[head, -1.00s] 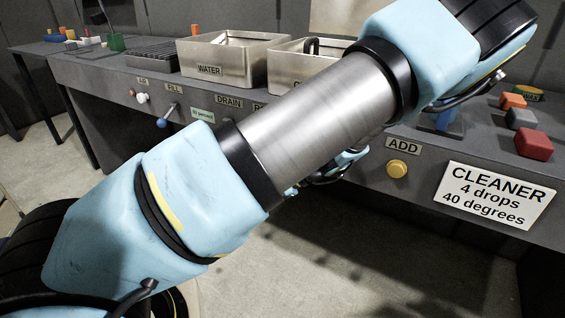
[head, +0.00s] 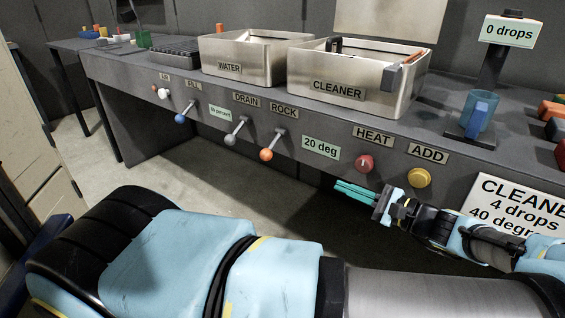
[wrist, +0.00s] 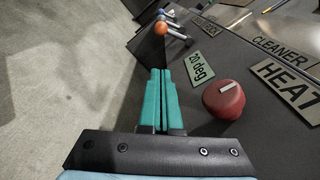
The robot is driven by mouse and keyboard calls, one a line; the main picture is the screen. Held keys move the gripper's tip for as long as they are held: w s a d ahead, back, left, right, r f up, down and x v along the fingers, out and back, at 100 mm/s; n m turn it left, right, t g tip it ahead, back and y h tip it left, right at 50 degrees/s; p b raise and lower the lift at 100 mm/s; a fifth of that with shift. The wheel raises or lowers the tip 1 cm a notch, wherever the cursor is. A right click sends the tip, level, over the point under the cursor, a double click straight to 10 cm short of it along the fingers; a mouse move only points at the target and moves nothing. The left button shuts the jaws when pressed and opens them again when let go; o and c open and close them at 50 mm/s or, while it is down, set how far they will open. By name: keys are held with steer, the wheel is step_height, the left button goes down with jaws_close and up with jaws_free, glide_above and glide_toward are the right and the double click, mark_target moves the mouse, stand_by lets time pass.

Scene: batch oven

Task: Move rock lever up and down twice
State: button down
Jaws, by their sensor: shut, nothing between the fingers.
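The rock lever is a metal rod with an orange ball (head: 266,155) under the ROCK label (head: 284,111) on the bench front. It hangs slanted down and outward. In the wrist view its orange ball (wrist: 160,28) shows at the top, beyond my fingertips. My gripper (head: 338,187) has teal fingers, shut and empty, in front of the bench below the HEAT knob. It is to the right of the lever and apart from it, pointing left toward it. In the wrist view the gripper (wrist: 160,72) shows its two fingers side by side.
The red HEAT knob (head: 364,163) is close to my fingers, and the yellow ADD button (head: 419,178) is above my wrist. The grey drain lever (head: 230,140) is just left of the rock lever. The CLEANER tank (head: 345,78) stands above. Floor space before the bench is open.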

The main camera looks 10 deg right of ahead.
steer(key=p, duration=0.3)
glide_toward(273, 145)
steer(key=w+a+f, duration=0.4)
steer(key=w, duration=0.1)
steer(key=shift+a+f, duration=0.25)
steer(key=shift+a, duration=0.1)
steer(key=shift+r, duration=0.1)
steer(key=shift+a+r+m+p, duration=0.1)
steer(key=shift+m+p, duration=0.3)
steer(key=shift+p, duration=0.15)
